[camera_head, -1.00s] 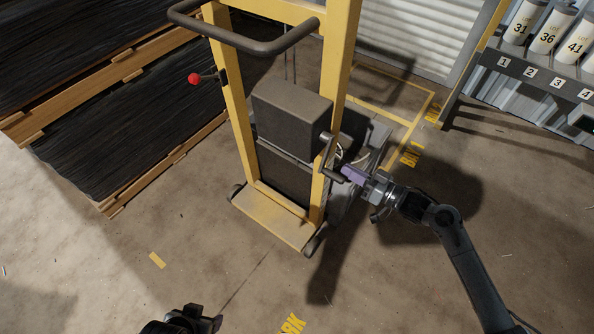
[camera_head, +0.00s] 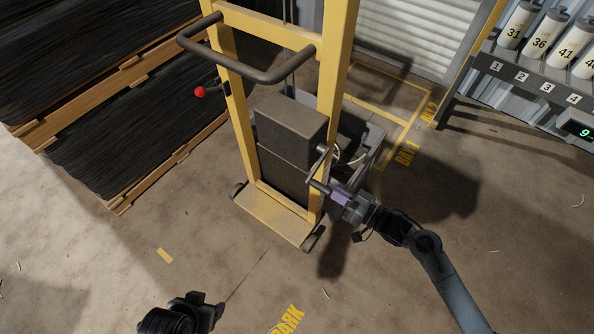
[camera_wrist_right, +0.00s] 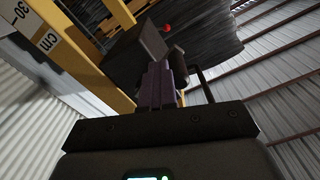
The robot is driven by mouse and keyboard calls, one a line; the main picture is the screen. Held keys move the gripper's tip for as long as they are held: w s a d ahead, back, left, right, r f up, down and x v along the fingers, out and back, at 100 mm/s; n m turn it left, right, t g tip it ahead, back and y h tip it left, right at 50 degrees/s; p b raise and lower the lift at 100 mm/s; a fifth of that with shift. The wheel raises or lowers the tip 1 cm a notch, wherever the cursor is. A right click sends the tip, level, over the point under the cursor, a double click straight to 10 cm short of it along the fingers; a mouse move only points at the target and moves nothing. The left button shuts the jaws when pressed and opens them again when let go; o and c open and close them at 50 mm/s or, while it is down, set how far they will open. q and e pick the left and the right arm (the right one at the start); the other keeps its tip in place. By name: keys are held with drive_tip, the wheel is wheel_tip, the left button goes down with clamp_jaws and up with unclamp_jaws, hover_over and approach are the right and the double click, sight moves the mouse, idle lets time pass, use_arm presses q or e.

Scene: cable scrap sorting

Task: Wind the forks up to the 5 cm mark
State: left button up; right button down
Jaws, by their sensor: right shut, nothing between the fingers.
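The yellow hand stacker (camera_head: 335,70) stands upright mid-view, with a dark box (camera_head: 290,122) between its masts. A winding crank (camera_head: 321,164) sticks out from its right mast. My right gripper (camera_head: 338,193) is shut with nothing between its purple fingers, right at the crank's grip end; I cannot tell whether they touch. The shut purple fingers (camera_wrist_right: 156,85) also show in the right wrist view, along with a white cm scale (camera_wrist_right: 40,32) with a 30 mark on the mast. The forks are mostly hidden behind the stacker, and no 5 cm mark shows. My left gripper (camera_head: 217,311) is low in view; its opening is unclear.
Pallets of dark sheets (camera_head: 90,90) stand at the left. A rack of numbered canisters (camera_head: 548,42) and a green display (camera_head: 581,131) are at the upper right. Yellow floor lines (camera_head: 400,135) mark bays behind the stacker.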

use_arm(q)
wheel_tip(320, 180, up, 8)
drive_tip(key=p, duration=0.8)
use_arm(e)
wheel_tip(320, 180, up, 14)
drive_tip(key=w+d, duration=0.1)
drive_tip(key=w, duration=0.1)
use_arm(q)
wheel_tip(320, 180, down, 10)
drive_tip(key=b, duration=1.1)
drive_tip(key=shift+s+a, duration=0.15)
drive_tip(key=shift+s, duration=0.1)
use_arm(e)
drive_tip(key=w+d+f, duration=0.3)
drive_tip(key=w+d, duration=0.5)
drive_tip(key=w, duration=0.2)
drive_tip(key=shift+w+f, duration=0.2)
drive_tip(key=shift+f, duration=0.1)
use_arm(q)
drive_tip(key=shift+w, duration=0.1)
drive_tip(key=shift+a, duration=0.1)
use_arm(e)
drive_tip(key=shift+a, duration=0.1)
use_arm(q)
wheel_tip(320, 180, up, 2)
drive_tip(key=shift+r+p, duration=0.15)
drive_tip(key=shift+p, duration=1.05)
use_arm(e)
drive_tip(key=shift+s+a+r, duration=0.2)
drive_tip(key=shift+s, duration=0.3)
